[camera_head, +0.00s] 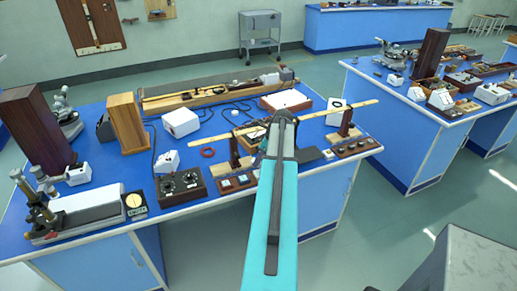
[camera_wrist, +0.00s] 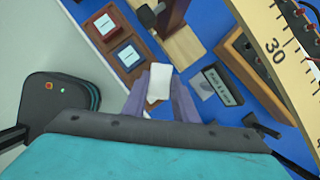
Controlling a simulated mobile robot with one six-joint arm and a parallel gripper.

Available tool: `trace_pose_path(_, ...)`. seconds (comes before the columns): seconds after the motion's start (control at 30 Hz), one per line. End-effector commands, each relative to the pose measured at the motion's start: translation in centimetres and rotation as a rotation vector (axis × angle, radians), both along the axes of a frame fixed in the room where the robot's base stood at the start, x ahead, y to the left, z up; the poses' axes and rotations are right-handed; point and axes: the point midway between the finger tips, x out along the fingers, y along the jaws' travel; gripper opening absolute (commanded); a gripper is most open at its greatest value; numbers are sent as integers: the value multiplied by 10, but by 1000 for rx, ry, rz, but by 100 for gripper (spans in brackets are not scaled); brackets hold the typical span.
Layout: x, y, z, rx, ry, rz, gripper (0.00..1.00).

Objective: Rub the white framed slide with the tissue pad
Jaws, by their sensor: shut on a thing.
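In the wrist view my gripper (camera_wrist: 160,92) is shut on a white piece, the tissue pad (camera_wrist: 158,80), which sticks out past the fingertips. The pad is above the blue bench, beside the end of a wooden tray (camera_wrist: 141,73). The tray holds small square slides: one with a reddish frame (camera_wrist: 104,24) and one with a blue frame (camera_wrist: 127,54). I cannot make out a white-framed slide; part of the tray's near end is behind my fingers. In the head view the slide tray (camera_head: 222,192) lies at the bench front, and my arm hides the gripper.
A wooden stand (camera_head: 240,163) carries a long ruler (camera_head: 226,137) near the tray. A dark box with dials (camera_head: 181,187) is left of the tray. In the wrist view a ruler (camera_wrist: 275,45) and a black label plate (camera_wrist: 222,84) are at right.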

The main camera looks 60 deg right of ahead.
Motion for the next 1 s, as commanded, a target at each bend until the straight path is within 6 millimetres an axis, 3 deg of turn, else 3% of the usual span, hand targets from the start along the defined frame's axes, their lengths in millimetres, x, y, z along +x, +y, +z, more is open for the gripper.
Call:
trace_pose_path(0.43, 9, 8, 42, -1, 0, 15, 5)
trace_pose_path(1.0, 12, 11, 44, 0, 0, 19, 5)
